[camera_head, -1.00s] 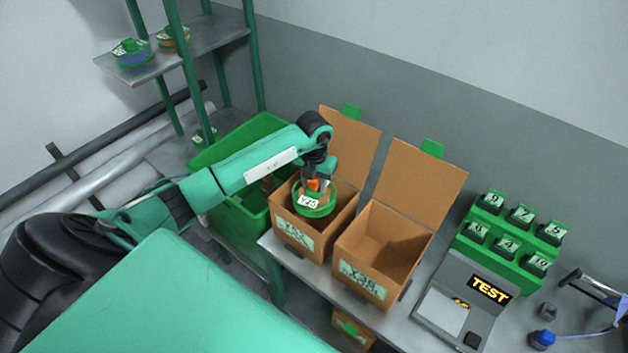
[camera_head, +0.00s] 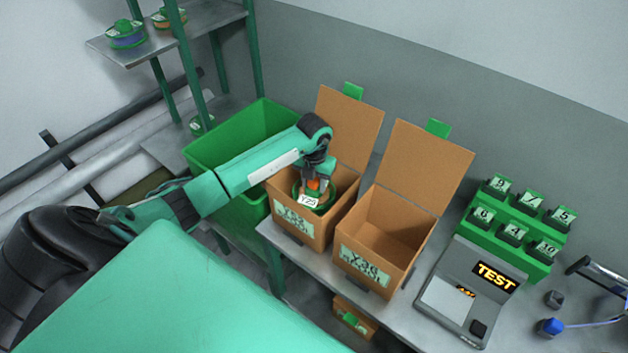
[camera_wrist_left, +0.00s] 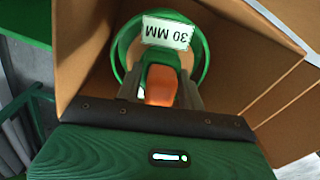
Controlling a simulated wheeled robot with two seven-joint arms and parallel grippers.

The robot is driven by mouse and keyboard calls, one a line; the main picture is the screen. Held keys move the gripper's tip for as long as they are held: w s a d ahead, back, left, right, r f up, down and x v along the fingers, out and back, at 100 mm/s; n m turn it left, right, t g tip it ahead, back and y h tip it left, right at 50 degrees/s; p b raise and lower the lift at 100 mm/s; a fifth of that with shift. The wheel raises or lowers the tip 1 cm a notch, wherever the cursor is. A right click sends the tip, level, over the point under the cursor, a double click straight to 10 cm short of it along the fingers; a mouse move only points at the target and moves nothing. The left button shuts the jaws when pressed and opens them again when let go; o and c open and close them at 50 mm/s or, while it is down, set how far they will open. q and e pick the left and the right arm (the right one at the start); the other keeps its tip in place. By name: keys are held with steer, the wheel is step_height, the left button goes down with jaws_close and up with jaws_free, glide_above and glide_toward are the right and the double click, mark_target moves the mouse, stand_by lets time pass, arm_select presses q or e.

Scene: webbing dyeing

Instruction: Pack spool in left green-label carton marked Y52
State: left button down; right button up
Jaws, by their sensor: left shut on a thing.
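The spool (camera_head: 306,203) has a green rim and a white tag. It sits within the opening of the left carton (camera_head: 297,226), a brown box with a green label and its lid flap up. My left gripper (camera_head: 316,187) points down into this carton and is shut on the spool's hub. In the left wrist view the green spool (camera_wrist_left: 201,48) shows a tag reading 30 MM upside down, with an orange part between the fingers (camera_wrist_left: 161,90). Carton walls surround it; whether the spool touches the carton floor is hidden. My right gripper is out of view.
A second open, empty carton (camera_head: 371,257) stands to the right. A green bin (camera_head: 241,134) is at the left, beside a shelf (camera_head: 150,58) with spools. A grey TEST device (camera_head: 466,298) and a green rack (camera_head: 520,235) of numbered pieces stand farther right.

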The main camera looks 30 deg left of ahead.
arm_select(q)
steer(key=shift+f+b, duration=0.9)
steer(key=shift+f, duration=0.7)
steer(key=shift+f+b, duration=2.05)
steer(key=shift+f, duration=0.7)
steer(key=c, duration=0.9)
jaws_free()
steer(key=shift+o, duration=0.5)
